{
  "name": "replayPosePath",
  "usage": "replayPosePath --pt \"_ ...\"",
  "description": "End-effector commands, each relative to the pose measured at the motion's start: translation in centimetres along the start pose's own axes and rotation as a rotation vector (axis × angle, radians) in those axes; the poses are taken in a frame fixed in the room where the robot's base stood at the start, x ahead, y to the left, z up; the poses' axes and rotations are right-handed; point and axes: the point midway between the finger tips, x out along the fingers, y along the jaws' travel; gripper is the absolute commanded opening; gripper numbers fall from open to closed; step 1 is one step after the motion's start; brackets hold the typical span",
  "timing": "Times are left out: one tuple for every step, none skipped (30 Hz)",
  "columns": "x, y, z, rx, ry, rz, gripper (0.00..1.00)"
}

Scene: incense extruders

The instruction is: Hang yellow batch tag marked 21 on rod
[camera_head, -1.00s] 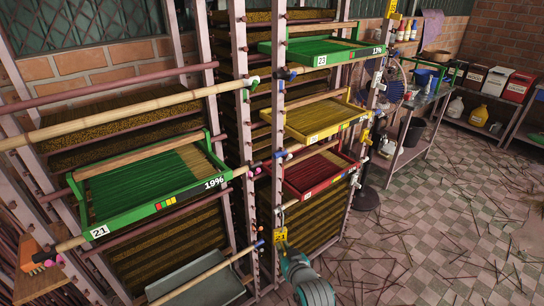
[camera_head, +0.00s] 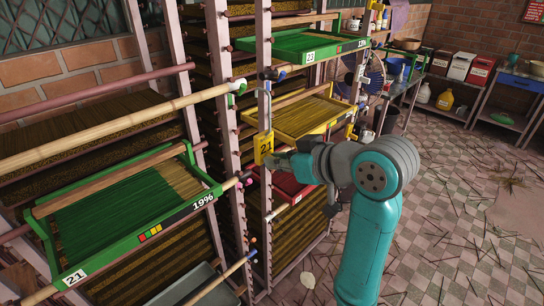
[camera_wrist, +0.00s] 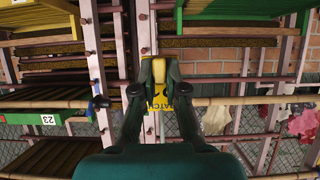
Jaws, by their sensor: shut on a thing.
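The yellow batch tag marked 21 (camera_head: 264,148) is upright in front of a rack upright in the head view. My gripper (camera_head: 280,160) is shut on it from the right. In the wrist view the tag (camera_wrist: 160,97) shows between my two fingers, partly hidden by them. A green tray marked 21 (camera_head: 150,232) sits left of the tag, with a pink rod end (camera_head: 245,180) at its right corner. A bamboo rod (camera_head: 120,124) with a white and green end runs above that tray. I cannot tell whether the tag touches any rod.
A yellow tray (camera_head: 300,118) and a red tray (camera_head: 290,187) are right of the tag, close to my arm. A green tray marked 23 (camera_head: 310,48) is above. A lower bamboo rod (camera_head: 222,277) has a blue end. The tiled floor (camera_head: 450,240) on the right is mostly clear, with scattered sticks.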

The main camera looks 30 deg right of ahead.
Motion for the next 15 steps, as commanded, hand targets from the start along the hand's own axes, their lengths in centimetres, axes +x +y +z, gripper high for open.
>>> replayPosePath --pt "0.0 0.0 -0.1 0.000 0.000 -0.001 0.00" --pt "0.1 0.0 -0.1 0.000 0.000 -0.002 0.00" --pt "0.2 -0.1 -0.2 0.000 -0.001 -0.003 0.00" --pt "0.4 -0.1 -0.2 0.000 -0.001 -0.003 0.00" --pt "0.5 -0.1 -0.3 0.000 -0.001 -0.003 0.00" --pt "0.7 -0.1 -0.4 0.000 -0.001 -0.003 0.00" --pt "0.9 -0.1 -0.5 0.000 -0.001 -0.003 0.00" --pt "1.1 -0.1 -0.6 0.000 -0.001 -0.003 0.00" --pt "1.4 -0.1 -0.7 0.001 -0.001 -0.002 0.00" --pt "1.6 0.0 -0.8 0.001 -0.001 -0.002 0.00" --pt "1.7 0.0 -0.9 0.001 -0.001 -0.002 0.00" --pt "2.0 -0.1 -1.0 0.001 -0.001 -0.003 0.00" --pt "2.2 -0.1 -1.1 0.001 -0.001 -0.003 0.00" --pt "2.4 -0.1 -1.2 0.001 -0.001 -0.003 0.00" --pt "2.6 -0.1 -1.3 0.001 -0.001 -0.002 0.00"
